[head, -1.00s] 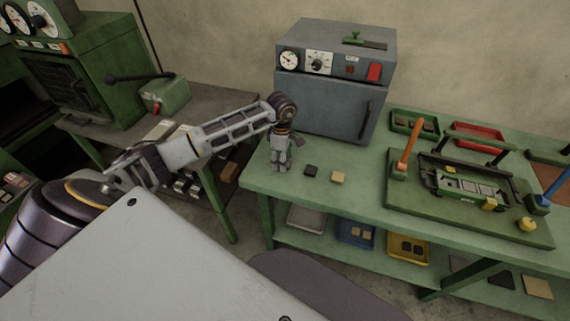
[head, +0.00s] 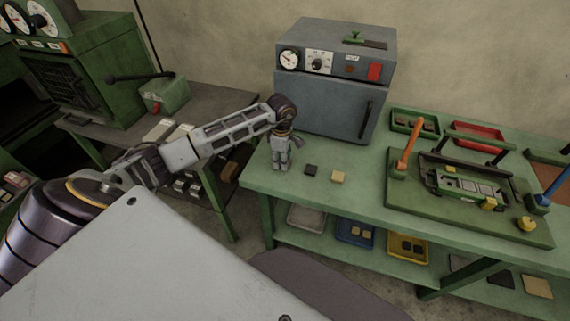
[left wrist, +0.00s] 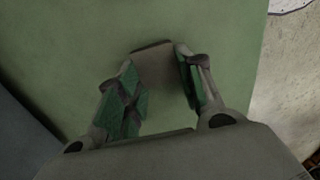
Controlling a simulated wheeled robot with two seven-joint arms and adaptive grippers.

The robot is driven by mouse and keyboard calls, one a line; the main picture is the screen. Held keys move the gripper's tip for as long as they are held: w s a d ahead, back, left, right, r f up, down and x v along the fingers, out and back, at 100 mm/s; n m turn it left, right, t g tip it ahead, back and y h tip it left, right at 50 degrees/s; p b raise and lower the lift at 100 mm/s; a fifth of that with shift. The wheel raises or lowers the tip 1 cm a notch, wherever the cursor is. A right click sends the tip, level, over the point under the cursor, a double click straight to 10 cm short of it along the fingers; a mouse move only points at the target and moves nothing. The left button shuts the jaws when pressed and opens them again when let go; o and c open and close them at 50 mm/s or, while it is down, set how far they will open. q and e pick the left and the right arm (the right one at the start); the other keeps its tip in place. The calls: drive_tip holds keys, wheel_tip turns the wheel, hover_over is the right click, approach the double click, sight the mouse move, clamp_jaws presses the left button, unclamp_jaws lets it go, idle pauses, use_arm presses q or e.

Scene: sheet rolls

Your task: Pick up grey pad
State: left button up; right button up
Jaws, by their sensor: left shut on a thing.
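My left gripper (head: 280,167) is low over the left end of the green workbench (head: 262,184), fingers pointing down, in front of the grey oven. In the left wrist view the grey pad (left wrist: 154,66) is a small grey-brown square between the tips of the gripper (left wrist: 160,82), over the green bench top. The gripper is shut on this pad. In the head view the fingers hide the pad, and I cannot tell whether it still touches the bench. My right gripper is not in view.
A black pad (head: 310,170) and a beige pad (head: 337,177) lie just right of the gripper. The grey oven (head: 325,105) stands close behind it. A green fixture with orange and blue handles (head: 470,215) fills the bench's right side.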

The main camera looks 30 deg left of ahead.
use_arm(q)
drive_tip(key=shift+r, duration=0.15)
drive_tip(key=shift+r+b, duration=0.3)
drive_tip(key=shift+r, duration=4.55)
drive_tip(key=shift+s, duration=0.1)
